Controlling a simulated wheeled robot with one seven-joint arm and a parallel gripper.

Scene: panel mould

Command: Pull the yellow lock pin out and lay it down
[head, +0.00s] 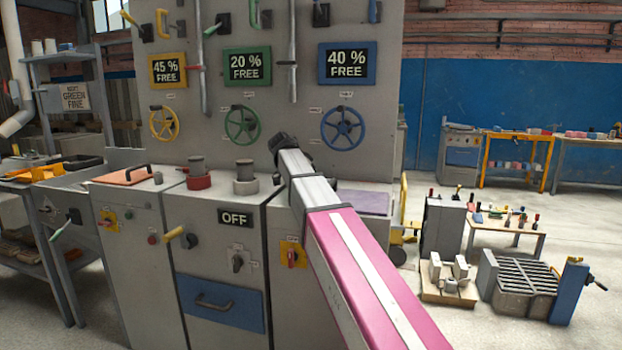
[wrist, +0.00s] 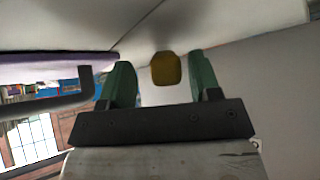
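A dull yellow, rounded piece (wrist: 166,69), which looks like the end of the lock pin, shows in the wrist view beside pale grey surfaces. My gripper (wrist: 163,60) has its two green fingers apart, one on each side of this piece in the picture, with a gap on both sides. I cannot tell how deep between the fingers it lies. In the head view my arm reaches toward the grey panel, and the fingers are hidden. A yellow handle (head: 174,232) sticks out of the cabinet front there; I cannot tell whether it is the same piece.
The grey panel (head: 212,110) carries handwheels and signs above the cabinets. A purple slab (head: 362,202) lies on the right cabinet top. A dark bar handle (wrist: 60,103) is close to the left finger in the wrist view.

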